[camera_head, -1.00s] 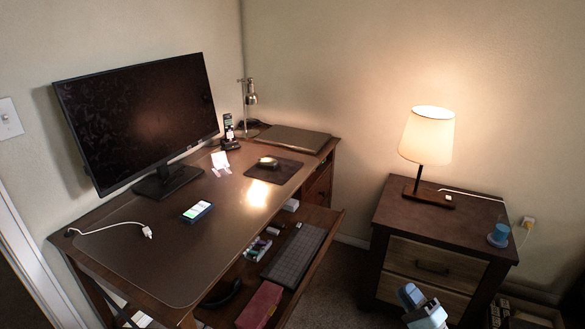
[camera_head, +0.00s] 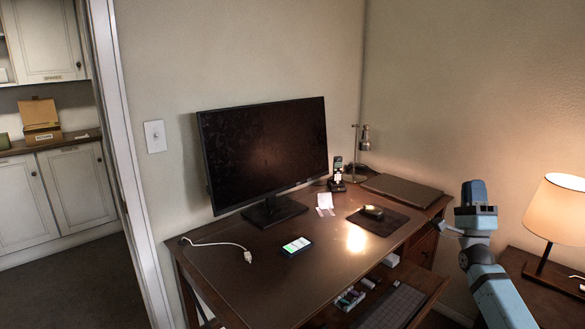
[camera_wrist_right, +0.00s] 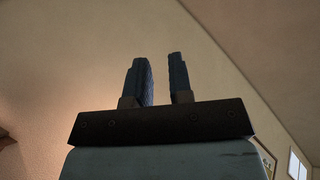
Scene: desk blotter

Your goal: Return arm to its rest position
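My right gripper (camera_head: 474,191) is raised at the right of the head view, in front of the wall between the desk and the lamp. Its fingers point up. My right forearm comes up from the lower right corner. My left gripper is not in view.
The desk (camera_head: 290,262) bears a monitor (camera_head: 265,150), a phone (camera_head: 297,245), a mouse (camera_head: 372,211) and a closed laptop (camera_head: 402,189). Its drawer with a keyboard (camera_head: 396,305) is open. A lit lamp (camera_head: 560,210) stands on the nightstand (camera_head: 515,262), right of my arm.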

